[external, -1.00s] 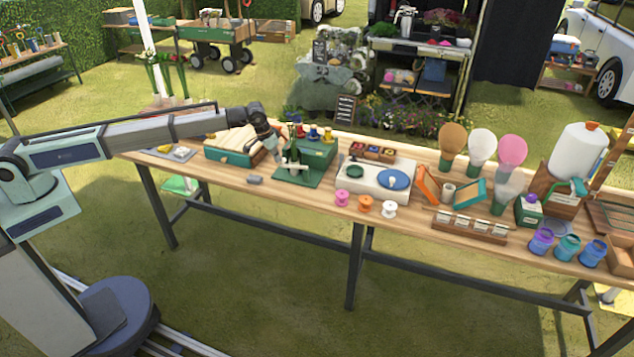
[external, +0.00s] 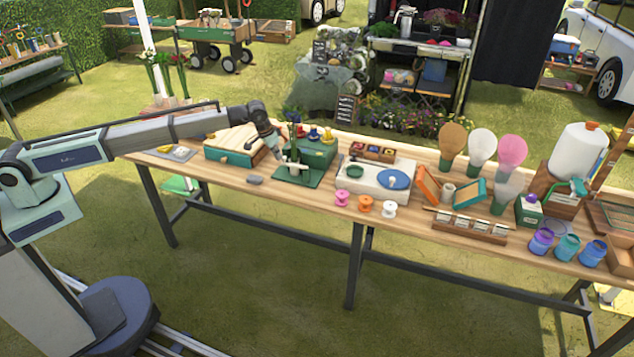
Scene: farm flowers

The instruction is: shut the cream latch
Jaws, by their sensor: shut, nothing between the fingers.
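My gripper (external: 282,159) is shut and empty. It points down at the left side of a green box (external: 317,153) on a green base plate, beside a dark green upright post (external: 294,152). I cannot tell whether it touches them. Small pale parts (external: 294,167) show low on the post, but they are too small to identify as the cream latch or to tell how it stands. A teal and wood box (external: 228,153) with a slatted lid is left of my gripper.
A cream board (external: 366,190) with green and blue discs, and pink, orange and white spools (external: 365,204), are to the right. Small coloured pieces (external: 313,133) stand behind the green box.

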